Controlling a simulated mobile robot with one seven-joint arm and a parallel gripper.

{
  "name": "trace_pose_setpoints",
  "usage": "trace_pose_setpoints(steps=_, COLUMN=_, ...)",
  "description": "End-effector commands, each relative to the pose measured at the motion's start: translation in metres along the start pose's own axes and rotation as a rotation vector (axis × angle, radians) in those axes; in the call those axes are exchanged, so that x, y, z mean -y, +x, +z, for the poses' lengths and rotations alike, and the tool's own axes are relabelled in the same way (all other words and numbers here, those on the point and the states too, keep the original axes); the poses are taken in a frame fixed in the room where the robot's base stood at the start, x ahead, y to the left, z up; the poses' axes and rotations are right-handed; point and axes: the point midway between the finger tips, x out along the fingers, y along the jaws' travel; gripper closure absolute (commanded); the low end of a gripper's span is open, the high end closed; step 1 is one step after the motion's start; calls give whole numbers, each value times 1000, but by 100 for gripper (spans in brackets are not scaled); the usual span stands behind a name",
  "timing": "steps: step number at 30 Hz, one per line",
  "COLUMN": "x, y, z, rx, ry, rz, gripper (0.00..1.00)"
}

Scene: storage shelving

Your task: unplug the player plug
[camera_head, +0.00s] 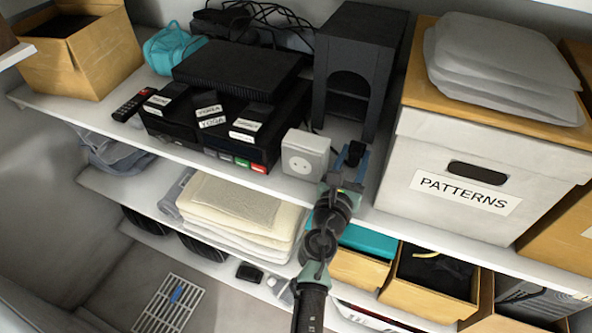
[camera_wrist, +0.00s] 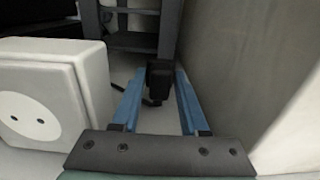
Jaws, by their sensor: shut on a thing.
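A black plug (camera_head: 355,152) is between the blue fingers of my gripper (camera_head: 349,164), just right of the white socket box (camera_head: 305,155). In the wrist view, the black plug (camera_wrist: 159,76) is between the fingertips of my gripper (camera_wrist: 161,82), which is shut on it. A dark cord shows near it, partly hidden by the left finger. The plug is apart from the socket box (camera_wrist: 50,95), whose round face shows two bare holes. No label can be read on the plug. The black player boxes (camera_head: 190,130) stand left of the socket box, with several labelled tags on top.
The white box marked PATTERNS (camera_head: 455,180) stands close on the right. A dark stand (camera_head: 360,65) is behind the plug. A remote (camera_head: 133,104) lies at the left. Folded cloths (camera_head: 235,205) and open bins (camera_head: 430,275) fill the lower shelf. Free room around the gripper is narrow.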

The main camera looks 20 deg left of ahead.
Motion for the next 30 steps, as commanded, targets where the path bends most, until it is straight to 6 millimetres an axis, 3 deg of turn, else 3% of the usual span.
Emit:
trace_pose_setpoints(steps=10, x=0, y=0, z=-6, rx=0, ry=0, rz=0, gripper=100)
trace_pose_setpoints(steps=11, x=0, y=0, z=-5, rx=0, ry=0, rz=0, gripper=51)
trace_pose_setpoints(steps=16, x=0, y=0, z=-5, rx=0, ry=0, rz=0, gripper=21)
trace_pose_setpoints(steps=30, x=-1, y=0, z=-6, rx=-1, ry=0, rz=0, gripper=21)
